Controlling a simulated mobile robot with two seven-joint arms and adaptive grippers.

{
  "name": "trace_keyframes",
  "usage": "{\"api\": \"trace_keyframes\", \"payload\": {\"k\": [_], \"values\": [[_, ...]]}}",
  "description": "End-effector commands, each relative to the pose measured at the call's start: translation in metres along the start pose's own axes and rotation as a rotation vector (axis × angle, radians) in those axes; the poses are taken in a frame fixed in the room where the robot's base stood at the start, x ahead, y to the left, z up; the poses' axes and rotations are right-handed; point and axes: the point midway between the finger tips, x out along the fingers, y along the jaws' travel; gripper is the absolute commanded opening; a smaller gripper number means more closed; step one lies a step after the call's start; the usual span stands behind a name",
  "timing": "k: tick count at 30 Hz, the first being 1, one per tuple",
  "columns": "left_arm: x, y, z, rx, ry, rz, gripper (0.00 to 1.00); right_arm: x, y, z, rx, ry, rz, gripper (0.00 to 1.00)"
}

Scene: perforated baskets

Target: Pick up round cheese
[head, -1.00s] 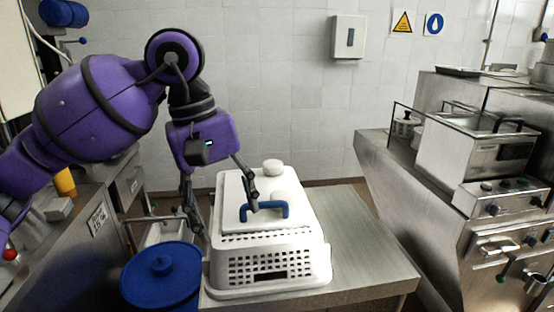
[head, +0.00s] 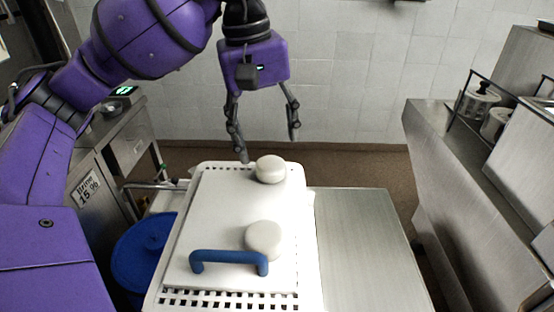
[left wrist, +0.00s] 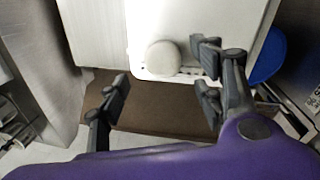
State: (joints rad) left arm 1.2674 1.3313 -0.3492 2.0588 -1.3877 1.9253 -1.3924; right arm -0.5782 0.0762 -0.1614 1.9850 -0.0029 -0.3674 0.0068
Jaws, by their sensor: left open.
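Two round white cheeses lie on the white board that covers the basket. The far round cheese (head: 270,169) is near the board's back edge, and the near round cheese (head: 264,240) is beside the blue handle (head: 229,262). My left gripper (head: 268,150) is open and empty, above and just behind the far cheese. In the left wrist view one cheese (left wrist: 164,57) shows between and ahead of the open fingers (left wrist: 165,95), not touched by them. My right gripper is not in view.
The white perforated basket (head: 309,270) stands on a steel table (head: 365,245), which is clear to the right. A blue lidded bin (head: 140,250) is at the left. Steel counters with pots (head: 476,103) stand at the right, and a tiled wall is behind.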

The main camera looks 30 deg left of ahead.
Motion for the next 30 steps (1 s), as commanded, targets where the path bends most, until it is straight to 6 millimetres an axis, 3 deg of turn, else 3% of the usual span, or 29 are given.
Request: {"api": "trace_keyframes", "payload": {"k": [4,13,22,30], "values": [[0.017,-0.001,0.0,0.0,-0.002,-0.002,0.61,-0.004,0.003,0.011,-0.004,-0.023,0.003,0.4],[0.058,-0.001,-0.003,0.0,-0.002,0.001,0.61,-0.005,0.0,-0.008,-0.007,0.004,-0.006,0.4],[0.065,-0.001,-0.004,0.001,-0.001,0.001,0.61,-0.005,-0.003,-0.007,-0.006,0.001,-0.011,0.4],[0.065,-0.001,-0.004,0.001,-0.001,0.001,0.28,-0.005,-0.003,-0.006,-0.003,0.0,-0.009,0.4]]}}
